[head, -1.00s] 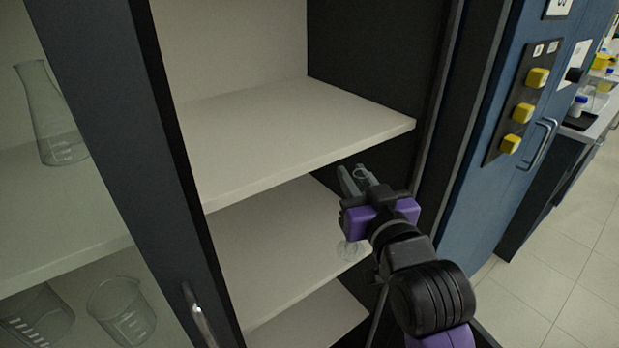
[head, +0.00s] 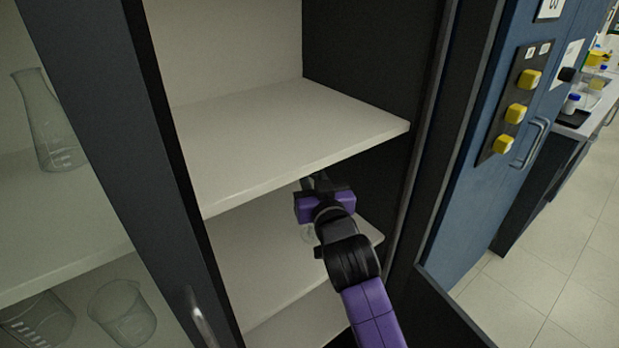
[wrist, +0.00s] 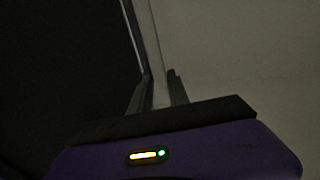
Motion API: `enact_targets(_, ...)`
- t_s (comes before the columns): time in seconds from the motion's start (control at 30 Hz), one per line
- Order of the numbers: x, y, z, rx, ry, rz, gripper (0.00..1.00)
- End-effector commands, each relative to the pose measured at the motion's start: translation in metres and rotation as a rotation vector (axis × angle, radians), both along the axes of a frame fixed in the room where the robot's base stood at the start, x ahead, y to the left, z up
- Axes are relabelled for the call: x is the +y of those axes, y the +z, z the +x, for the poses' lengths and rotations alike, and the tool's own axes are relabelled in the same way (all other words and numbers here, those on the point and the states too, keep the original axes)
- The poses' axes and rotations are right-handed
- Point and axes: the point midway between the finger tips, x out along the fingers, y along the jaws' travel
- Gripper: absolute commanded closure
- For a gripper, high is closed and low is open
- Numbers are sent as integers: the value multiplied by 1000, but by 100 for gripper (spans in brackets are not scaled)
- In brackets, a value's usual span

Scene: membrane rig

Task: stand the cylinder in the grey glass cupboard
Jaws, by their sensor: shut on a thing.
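My gripper (head: 316,182) reaches into the open bay of the cupboard (head: 115,110), under the upper shelf (head: 285,135) and above the lower shelf (head: 250,255). Its fingertips are mostly hidden by the shelf edge and the wrist. It is shut on the clear glass cylinder (head: 308,234), whose low part shows faintly just left of my arm. In the wrist view, the cylinder (wrist: 146,45) runs up between the fingers of my gripper (wrist: 158,86). I cannot tell whether its foot touches the lower shelf.
A glass flask (head: 48,125) and a beaker (head: 124,314) stand behind the glass at left. A door handle (head: 202,318) is at the bottom left. A blue cabinet with yellow knobs (head: 516,113) is at right. The visible shelf area left of my gripper is bare.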

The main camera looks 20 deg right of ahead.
Motion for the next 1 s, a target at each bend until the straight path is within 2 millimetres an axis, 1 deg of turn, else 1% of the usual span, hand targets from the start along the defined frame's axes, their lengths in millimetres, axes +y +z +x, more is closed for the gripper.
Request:
enact_targets(0.03, 0, -8, 0, 3, 1, 0, 100)
enact_targets(0.17, 1, -14, 4, -1, 1, 0, 100)
enact_targets(0.43, 1, -16, 4, -2, 0, 1, 100)
enact_targets(0.57, 1, -21, 4, -2, 0, 1, 100)
enact_targets(0.6, 1, -19, 4, -1, 0, 1, 71)
enact_targets(0.67, 1, -19, 4, -1, 0, 1, 59)
enact_targets(0.7, 1, -19, 4, -1, 0, 1, 57)
enact_targets(1.0, 1, -18, 4, -1, 1, 1, 57)
